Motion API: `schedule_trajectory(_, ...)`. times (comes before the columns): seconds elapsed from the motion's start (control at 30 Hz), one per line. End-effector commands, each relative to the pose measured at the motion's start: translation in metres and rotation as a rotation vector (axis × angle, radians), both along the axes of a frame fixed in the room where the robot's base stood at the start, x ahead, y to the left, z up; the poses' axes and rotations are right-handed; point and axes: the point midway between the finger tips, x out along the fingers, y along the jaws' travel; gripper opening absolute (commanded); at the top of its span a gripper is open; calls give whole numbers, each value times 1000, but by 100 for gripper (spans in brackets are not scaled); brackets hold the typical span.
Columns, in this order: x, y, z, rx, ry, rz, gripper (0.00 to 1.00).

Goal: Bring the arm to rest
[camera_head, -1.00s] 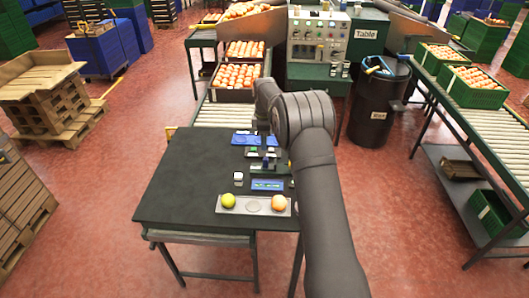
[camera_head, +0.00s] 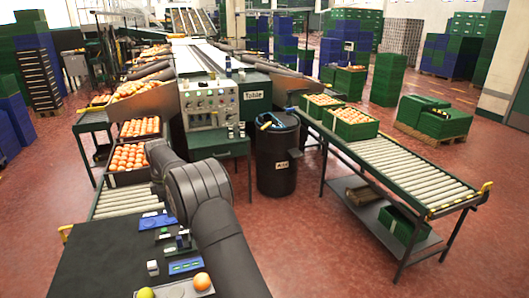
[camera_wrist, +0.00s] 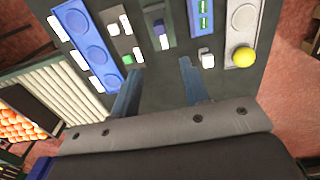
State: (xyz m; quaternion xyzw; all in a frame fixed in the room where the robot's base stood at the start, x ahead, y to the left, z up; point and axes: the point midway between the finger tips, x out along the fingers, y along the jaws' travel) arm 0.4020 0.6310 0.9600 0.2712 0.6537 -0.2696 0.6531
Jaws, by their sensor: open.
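My gripper (camera_wrist: 158,82) is open in the wrist view, its two fingers apart with nothing between them, above the dark table (camera_wrist: 165,85). In the head view my arm crosses the table's right side, and the fingers are hard to make out. A grey tray (camera_head: 175,290) at the table's near edge holds an orange (camera_head: 202,281) and a yellow-green fruit (camera_head: 146,293). The wrist view shows the grey tray (camera_wrist: 238,30) with the yellow fruit (camera_wrist: 244,57) at its end.
A blue tray with round wells (camera_wrist: 84,40), a white cube (camera_wrist: 206,58) and small blocks lie on the table. A black bin (camera_head: 278,160), a control panel (camera_head: 210,108) and a roller conveyor (camera_head: 385,160) stand beyond.

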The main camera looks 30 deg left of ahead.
Motion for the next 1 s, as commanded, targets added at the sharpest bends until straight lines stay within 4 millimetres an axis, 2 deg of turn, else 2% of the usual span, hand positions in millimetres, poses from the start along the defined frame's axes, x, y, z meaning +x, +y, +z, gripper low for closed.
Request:
schedule_trajectory(0.7,0,-2,-139,-4,1,-1,42)
schedule_trajectory(0.9,1,-1,-165,-4,1,-1,42)
schedule_trajectory(1.0,6,-6,-164,-3,0,-2,42)
